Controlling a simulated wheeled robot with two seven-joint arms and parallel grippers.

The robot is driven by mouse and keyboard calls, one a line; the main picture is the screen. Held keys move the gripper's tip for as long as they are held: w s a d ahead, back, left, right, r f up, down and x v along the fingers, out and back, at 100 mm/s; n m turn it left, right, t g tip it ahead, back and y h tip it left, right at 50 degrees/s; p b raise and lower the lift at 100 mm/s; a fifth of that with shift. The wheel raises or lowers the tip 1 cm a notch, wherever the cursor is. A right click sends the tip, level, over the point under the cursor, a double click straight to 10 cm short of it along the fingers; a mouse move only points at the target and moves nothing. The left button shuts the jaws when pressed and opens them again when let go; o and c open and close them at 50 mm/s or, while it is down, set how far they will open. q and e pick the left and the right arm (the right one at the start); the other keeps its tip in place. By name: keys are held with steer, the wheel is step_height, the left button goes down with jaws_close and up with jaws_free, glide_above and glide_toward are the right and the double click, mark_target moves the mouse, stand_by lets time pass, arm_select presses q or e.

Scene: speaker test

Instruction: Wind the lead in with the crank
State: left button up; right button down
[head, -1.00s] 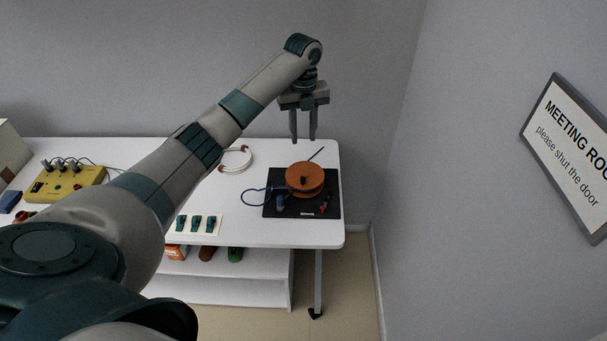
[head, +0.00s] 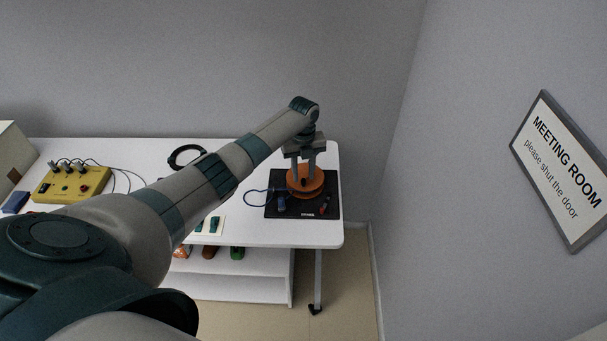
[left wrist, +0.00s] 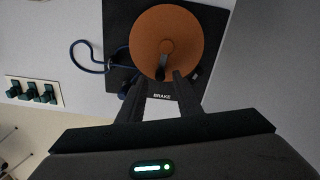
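An orange reel (head: 305,182) sits on a black base plate (head: 272,210) near the table's right end; both also show in the left wrist view. A dark crank knob (left wrist: 161,73) stands on the reel's near side. The blue lead (head: 252,198) loops off the plate's left side, with a dark blue piece (head: 281,205) by the reel. My left gripper (head: 304,180) points down at the reel. In the left wrist view its fingertips (left wrist: 160,77) are apart, one on each side of the knob; contact cannot be told. My right gripper is out of view.
A red-and-black part (head: 324,206) lies at the plate's right, near a "BRAKE" label (left wrist: 162,97). A black cable ring (head: 187,157) and a yellow box with knobs (head: 72,184) are farther left. A wall closes the right side.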

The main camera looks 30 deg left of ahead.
arm_select(q)
steer(key=shift+f, duration=1.05)
jaws_close()
steer(key=shift+d, duration=0.1)
